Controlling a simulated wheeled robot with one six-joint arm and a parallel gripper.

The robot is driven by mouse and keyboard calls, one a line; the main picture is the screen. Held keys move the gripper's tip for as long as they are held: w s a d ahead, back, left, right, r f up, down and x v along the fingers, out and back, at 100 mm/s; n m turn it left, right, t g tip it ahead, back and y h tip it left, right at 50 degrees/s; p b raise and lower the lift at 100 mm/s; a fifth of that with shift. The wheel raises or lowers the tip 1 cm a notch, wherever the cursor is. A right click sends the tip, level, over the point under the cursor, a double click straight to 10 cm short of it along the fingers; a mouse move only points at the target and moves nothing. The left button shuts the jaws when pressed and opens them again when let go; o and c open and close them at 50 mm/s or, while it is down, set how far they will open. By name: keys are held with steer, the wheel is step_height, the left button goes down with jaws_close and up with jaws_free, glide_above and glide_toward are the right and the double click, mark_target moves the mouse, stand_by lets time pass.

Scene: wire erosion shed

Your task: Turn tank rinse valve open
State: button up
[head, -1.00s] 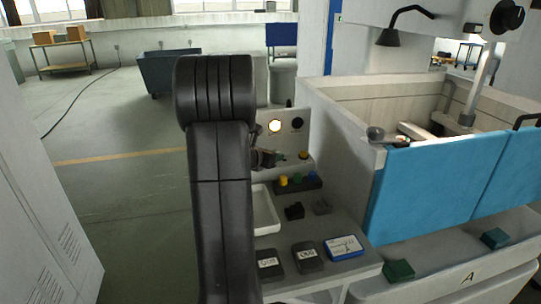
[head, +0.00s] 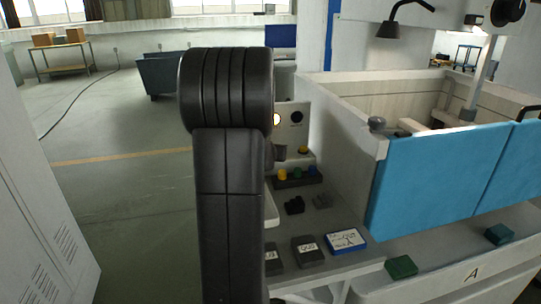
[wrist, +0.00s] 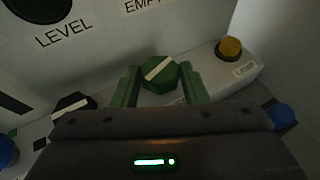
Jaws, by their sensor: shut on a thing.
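A green eight-sided knob (wrist: 160,73) with a white bar shows in the wrist view, on the pale panel. Its bar slants up to the right. My gripper (wrist: 160,88) is shut on this knob, with one green finger on each side. The knob's own label is not readable, so I cannot tell from lettering that it is the rinse valve. In the head view my dark arm hides the gripper and the knob.
A black knob (wrist: 73,104) with a white bar is left of the green one. A yellow button (wrist: 229,49) is on the right. In the head view, a blue-and-white box (head: 346,241) lies on the bench near the blue-sided tank (head: 430,180).

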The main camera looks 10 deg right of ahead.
steer(key=n+y, duration=0.2)
steer(key=d+n+t+y+b, duration=0.1)
steer(key=y, duration=0.1)
steer(key=shift+s+n, duration=0.1)
steer(key=shift+n, duration=0.3)
steer(key=n+y, duration=0.2)
steer(key=y, duration=0.1)
steer(key=shift+d+r+n+y, duration=0.1)
steer(key=shift+d+n+y, duration=0.2)
steer(key=n+y+p, duration=0.1)
steer(key=n+g+y, duration=0.1)
steer(key=y, duration=0.1)
steer(key=n+y+p, duration=0.1)
steer(key=n, duration=0.1)
steer(key=shift+w+d+r+g+y+p, duration=0.2)
steer(key=shift+d+g+y+p, duration=0.1)
steer(key=shift+g+p, duration=0.1)
steer(key=shift+w+f+n+g+y+p, duration=0.15)
steer(key=shift+n+g+y+p, duration=0.45)
steer(key=shift+n+y+p, duration=0.35)
steer(key=o, duration=0.7)
steer(key=shift+f, duration=0.1)
step_height(320, 180, up, 10)
steer(key=shift+r, duration=0.1)
